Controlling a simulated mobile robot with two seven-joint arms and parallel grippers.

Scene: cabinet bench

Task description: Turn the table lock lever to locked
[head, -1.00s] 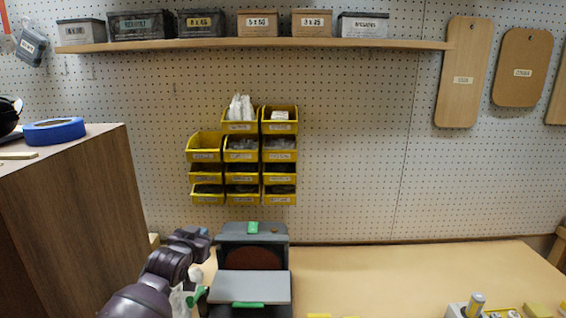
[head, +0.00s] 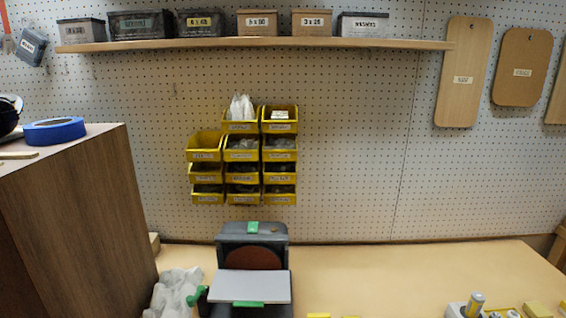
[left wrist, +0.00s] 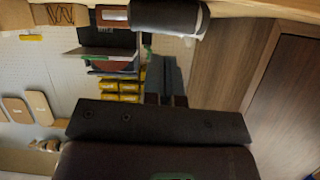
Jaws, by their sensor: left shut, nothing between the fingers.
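The disc sander (head: 252,238) stands on the bench, with a reddish-brown disc and a flat grey table (head: 250,286). A green lever (head: 195,297) shows at the left side of the table, slanting up to the right; I cannot tell its exact setting. In the left wrist view, which is upside down, the sander (left wrist: 118,40) is beyond my fingers, and a small green part (left wrist: 147,40) shows beside it. My left gripper (left wrist: 168,72) is shut and empty, apart from the sander. It is outside the head view. My right gripper is not in view.
A crumpled whitish bag (head: 172,293) lies left of the sander, near the tall wooden cabinet (head: 75,215). Yellow bins (head: 242,155) hang on the pegboard behind. The bench (head: 400,270) right of the sander is largely clear, with small parts (head: 475,305) at front right.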

